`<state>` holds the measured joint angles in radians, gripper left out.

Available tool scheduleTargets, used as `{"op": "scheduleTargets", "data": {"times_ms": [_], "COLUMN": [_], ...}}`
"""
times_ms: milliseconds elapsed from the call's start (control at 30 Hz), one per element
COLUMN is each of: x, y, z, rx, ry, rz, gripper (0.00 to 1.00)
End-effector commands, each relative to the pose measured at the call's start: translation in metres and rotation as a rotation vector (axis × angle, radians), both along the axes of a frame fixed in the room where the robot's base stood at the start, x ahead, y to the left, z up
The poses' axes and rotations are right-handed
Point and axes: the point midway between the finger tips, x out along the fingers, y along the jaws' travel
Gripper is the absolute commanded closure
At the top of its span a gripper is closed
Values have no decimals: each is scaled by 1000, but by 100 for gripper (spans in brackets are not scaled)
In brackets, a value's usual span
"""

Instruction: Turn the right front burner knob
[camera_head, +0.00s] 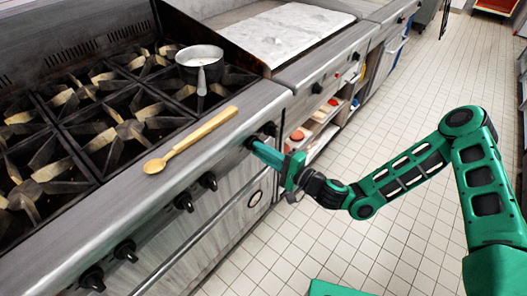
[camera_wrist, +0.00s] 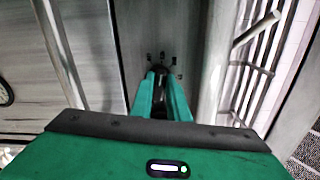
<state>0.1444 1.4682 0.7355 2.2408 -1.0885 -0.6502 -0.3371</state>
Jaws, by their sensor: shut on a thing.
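The stove (camera_head: 165,160) has a row of black knobs along its front panel. My gripper (camera_head: 256,147) reaches the panel from the right and is shut on a dark knob (camera_head: 249,141) near the right end of the row. In the wrist view the two green fingers (camera_wrist: 160,85) close around this black knob (camera_wrist: 158,70), with small dark marks on the panel around it. The fingers hide part of the knob, and I cannot tell its turn angle.
A wooden spoon (camera_head: 190,138) lies on the stove's front ledge. Other knobs (camera_head: 208,181) sit left of my gripper. A horizontal rail (camera_wrist: 60,50) runs near my gripper. The tiled floor (camera_head: 310,235) in front is clear.

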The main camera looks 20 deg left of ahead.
Motion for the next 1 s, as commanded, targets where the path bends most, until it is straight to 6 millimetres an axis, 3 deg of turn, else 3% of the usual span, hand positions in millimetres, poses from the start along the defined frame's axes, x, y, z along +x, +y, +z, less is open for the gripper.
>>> {"op": "scheduleTargets", "data": {"times_ms": [133, 167, 233, 633, 1000], "x": [-1, -1, -1, -2, -25], "y": [1, 1, 1, -6, -64], "z": [-1, -1, -1, -1, -1], "rx": [-2, -2, -1, -1, -1], "ry": [0, 0, 1, 3, 7], "rz": [2, 2, 2, 0, -1], "gripper": [100, 83, 66, 66, 66]}}
